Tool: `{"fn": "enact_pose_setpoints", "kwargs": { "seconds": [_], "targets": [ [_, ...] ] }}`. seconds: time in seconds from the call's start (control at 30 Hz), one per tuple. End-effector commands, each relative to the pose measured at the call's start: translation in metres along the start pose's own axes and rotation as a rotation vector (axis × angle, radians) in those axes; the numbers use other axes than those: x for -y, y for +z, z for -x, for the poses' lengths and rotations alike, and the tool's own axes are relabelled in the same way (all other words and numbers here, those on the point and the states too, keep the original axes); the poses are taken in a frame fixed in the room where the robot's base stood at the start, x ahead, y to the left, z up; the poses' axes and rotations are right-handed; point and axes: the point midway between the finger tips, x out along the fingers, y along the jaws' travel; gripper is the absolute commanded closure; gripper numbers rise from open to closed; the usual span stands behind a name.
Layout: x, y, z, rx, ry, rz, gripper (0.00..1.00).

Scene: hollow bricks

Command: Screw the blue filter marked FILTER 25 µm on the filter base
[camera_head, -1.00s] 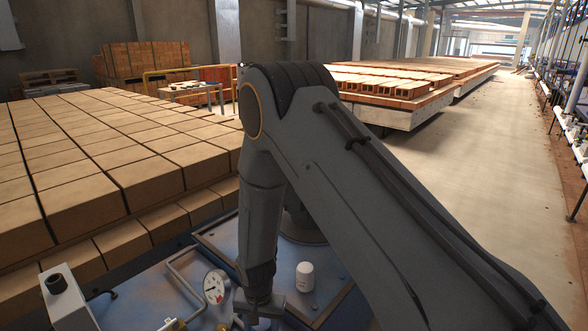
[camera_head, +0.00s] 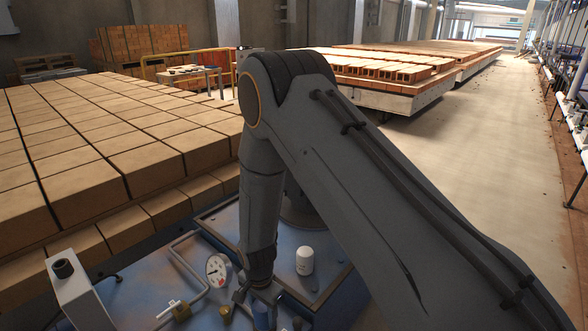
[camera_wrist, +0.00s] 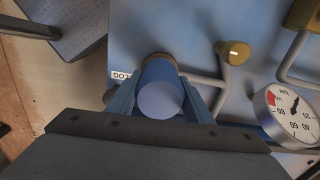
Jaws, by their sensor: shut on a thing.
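My gripper (camera_wrist: 163,105) is shut on a blue cylindrical filter (camera_wrist: 160,90), with one finger on either side of it. The filter's round end faces the wrist camera, and no marking is legible on it. In the head view the gripper (camera_head: 258,294) is low, over the blue panel, and part of the blue filter (camera_head: 262,317) shows just below it. A dark rim shows at the filter's far end in the wrist view. I cannot tell whether it touches the filter base, which is hidden behind the filter.
A pressure gauge (camera_head: 218,268) and bent pipes stand left of the gripper; the gauge also shows in the wrist view (camera_wrist: 288,112). A brass knob (camera_wrist: 233,52) is close by. A white canister (camera_head: 304,261) stands right of the gripper. Stacked bricks (camera_head: 95,165) lie to the left.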

Motion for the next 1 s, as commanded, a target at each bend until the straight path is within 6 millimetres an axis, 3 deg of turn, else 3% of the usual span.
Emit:
{"fn": "enact_pose_setpoints", "kwargs": {
  "seconds": [0.23, 0.5, 0.83, 1.0],
  "targets": [
    [-0.0001, -0.0001, -0.0001, 0.0, 0.0, -0.011, 0.85],
    [-0.0002, 0.0, 0.0004, 0.0, 0.0, -0.225, 0.85],
    [0.0, -0.0002, -0.0001, 0.0, 0.0, -0.254, 0.85],
    [-0.0002, 0.0, 0.0004, 0.0, 0.0, -0.385, 0.85]
  ]
}}
